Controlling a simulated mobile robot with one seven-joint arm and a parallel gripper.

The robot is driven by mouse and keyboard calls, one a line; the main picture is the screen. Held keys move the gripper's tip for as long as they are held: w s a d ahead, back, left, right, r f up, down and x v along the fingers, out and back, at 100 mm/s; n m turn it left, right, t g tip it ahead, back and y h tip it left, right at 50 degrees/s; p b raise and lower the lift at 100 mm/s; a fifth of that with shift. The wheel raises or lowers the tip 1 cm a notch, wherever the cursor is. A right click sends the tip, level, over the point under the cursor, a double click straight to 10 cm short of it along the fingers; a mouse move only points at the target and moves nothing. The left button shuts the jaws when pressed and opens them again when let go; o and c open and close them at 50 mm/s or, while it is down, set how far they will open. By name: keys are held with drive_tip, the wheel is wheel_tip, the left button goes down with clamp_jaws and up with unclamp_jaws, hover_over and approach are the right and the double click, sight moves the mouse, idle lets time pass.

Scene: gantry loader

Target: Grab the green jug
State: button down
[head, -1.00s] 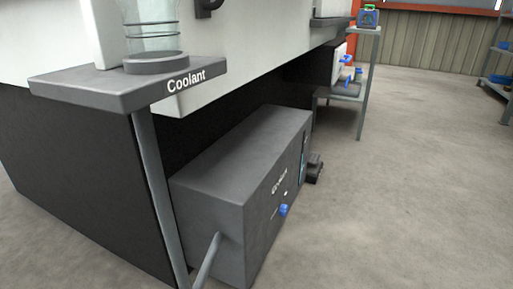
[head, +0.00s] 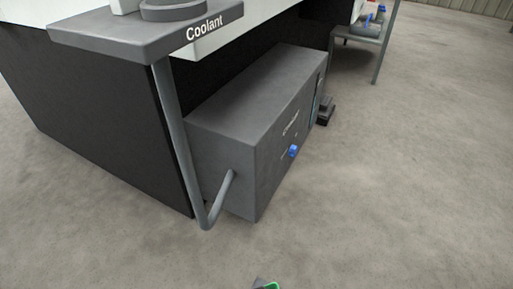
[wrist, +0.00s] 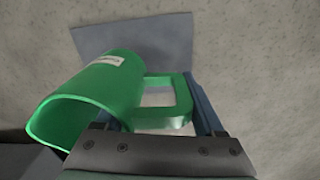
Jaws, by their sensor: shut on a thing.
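The green jug (wrist: 95,100) is in the wrist view, with its open mouth towards the lower left and a small white label on its side. Its square handle (wrist: 180,100) points right, between the fingers of my gripper (wrist: 165,112). My gripper is shut on the jug at the handle; the left finger is mostly hidden behind the jug. In the head view only a small green piece of the jug (head: 271,286) shows at the bottom edge, beside a grey bit.
A dark grey coolant box (head: 255,125) with a blue knob (head: 293,151) stands on the floor. A shelf marked Coolant (head: 140,38) is above it on a bent pipe. A small stand (head: 365,40) is farther back. The floor at right is clear. A blue-grey flat patch (wrist: 140,38) lies behind the jug.

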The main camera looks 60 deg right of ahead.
drive_tip(key=shift+r+p, duration=2)
drive_tip(key=shift+r, duration=0.85)
idle(0.6)
